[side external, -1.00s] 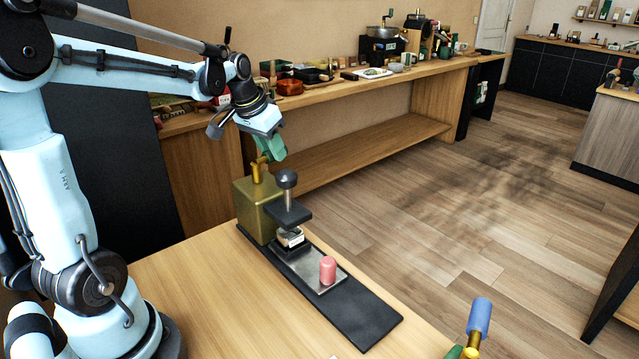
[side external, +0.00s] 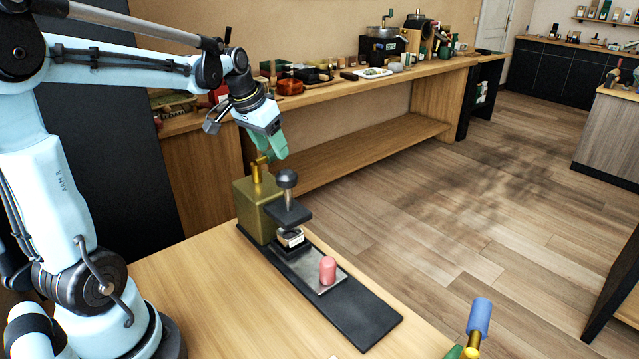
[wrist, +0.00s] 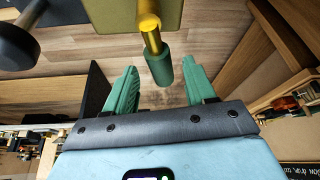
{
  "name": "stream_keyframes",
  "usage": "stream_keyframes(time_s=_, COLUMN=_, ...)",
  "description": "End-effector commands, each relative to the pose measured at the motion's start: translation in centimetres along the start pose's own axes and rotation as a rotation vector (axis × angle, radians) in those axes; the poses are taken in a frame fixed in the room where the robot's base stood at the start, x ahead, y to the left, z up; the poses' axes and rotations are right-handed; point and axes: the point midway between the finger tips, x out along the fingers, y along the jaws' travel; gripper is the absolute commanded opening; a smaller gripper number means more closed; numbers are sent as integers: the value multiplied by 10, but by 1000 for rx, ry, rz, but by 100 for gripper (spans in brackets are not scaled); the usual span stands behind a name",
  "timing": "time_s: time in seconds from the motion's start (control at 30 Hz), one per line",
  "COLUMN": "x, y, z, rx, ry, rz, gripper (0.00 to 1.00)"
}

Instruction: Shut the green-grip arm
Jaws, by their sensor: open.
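The green-grip arm is a brass-yellow rod with a dark green cylindrical grip (wrist: 158,68) on its end. In the side external view its brass rod (side external: 256,172) rises from the top of an olive-gold box (side external: 255,208), and the green grip is mostly hidden by my fingers. My gripper (wrist: 160,63) is open, with green fingers on either side of the grip's end in the wrist view. No contact with the grip is visible. My gripper also shows above the box in the side external view (side external: 276,147).
A black base plate (side external: 350,310) extends from the box, carrying a dark ball-topped press (side external: 288,205) and a pink cylinder (side external: 328,269). A blue-grip brass lever (side external: 479,318) stands at the front right. Open wooden table (side external: 200,285) lies left of the plate.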

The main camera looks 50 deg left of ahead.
Motion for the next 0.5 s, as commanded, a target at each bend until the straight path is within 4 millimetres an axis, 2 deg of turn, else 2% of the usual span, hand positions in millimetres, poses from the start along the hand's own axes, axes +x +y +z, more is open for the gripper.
stream_keyframes(time_s=0.5, x=-87, y=0, z=1, rx=0, ry=-1, rz=0, gripper=55)
